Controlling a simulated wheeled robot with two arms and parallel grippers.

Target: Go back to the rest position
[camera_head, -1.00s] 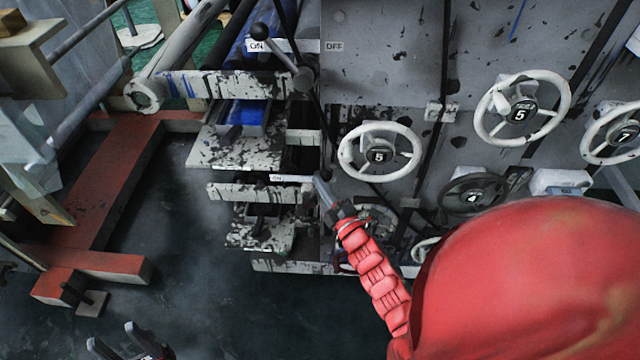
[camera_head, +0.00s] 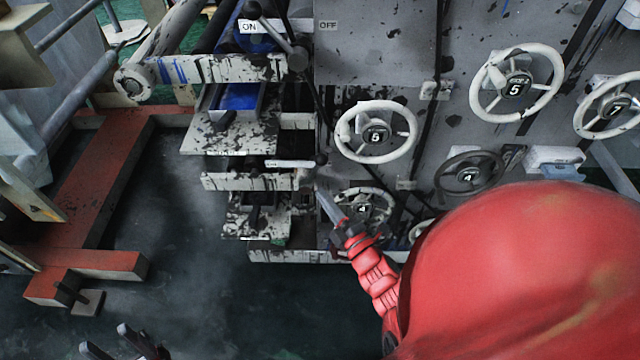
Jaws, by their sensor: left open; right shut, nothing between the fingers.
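My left gripper (camera_head: 104,337) shows only as two dark fingertips, set apart, at the bottom left edge over the dark floor. It is open and empty; its arm is out of frame. My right gripper (camera_head: 327,206) is a narrow grey tip at the end of my red, ribbed arm. It is shut with nothing in it. It points up and left, in front of the lower part of the machine, just left of a small handwheel (camera_head: 363,209) in the picture. I cannot tell whether it touches anything. My large red arm part hides the lower right.
A paint-spattered grey panel (camera_head: 425,60) carries several handwheels, such as a white one (camera_head: 410,147) marked 5. Spattered shelves and a lever (camera_head: 275,30) beside an ON label stand left of it. A red floor frame (camera_head: 95,190) lies at left. Dark floor (camera_head: 185,230) between is clear.

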